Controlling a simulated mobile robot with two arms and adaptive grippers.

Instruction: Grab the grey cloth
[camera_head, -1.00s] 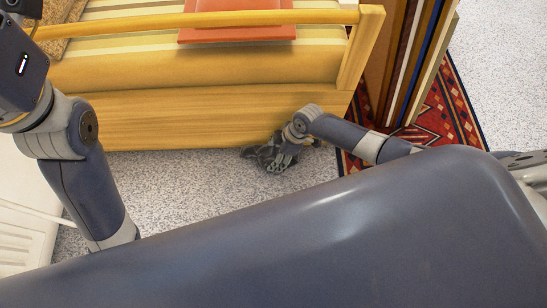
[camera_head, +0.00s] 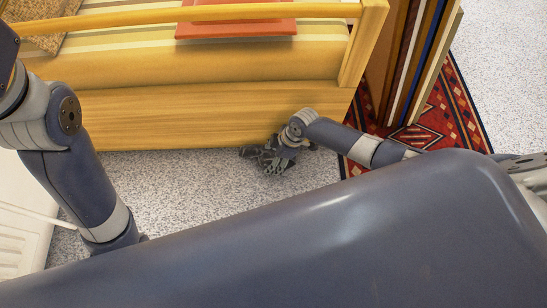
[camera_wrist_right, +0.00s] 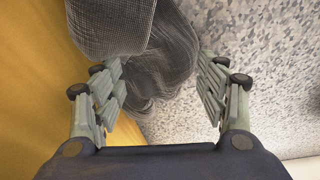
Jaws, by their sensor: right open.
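The grey cloth (camera_wrist_right: 112,28) is a dark, finely checked, crumpled piece in the right wrist view, lying on the floor beside the wooden bed frame. Its folds reach into the space between the fingers of my right gripper (camera_wrist_right: 158,76), which are spread apart on either side of it. In the head view my right gripper (camera_head: 274,163) is low by the bed's base and covers most of the cloth; a dark part shows at its left (camera_head: 248,151). I cannot tell whether a finger touches the cloth. My left gripper is out of view; only its arm shows at the left.
The wooden bed (camera_head: 200,118) stands directly behind the cloth, with an orange-red item (camera_head: 235,29) on it. A red patterned rug (camera_head: 425,135) and upright framed prints (camera_head: 420,60) are at the right. Speckled floor (camera_head: 190,180) is clear in front of the bed.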

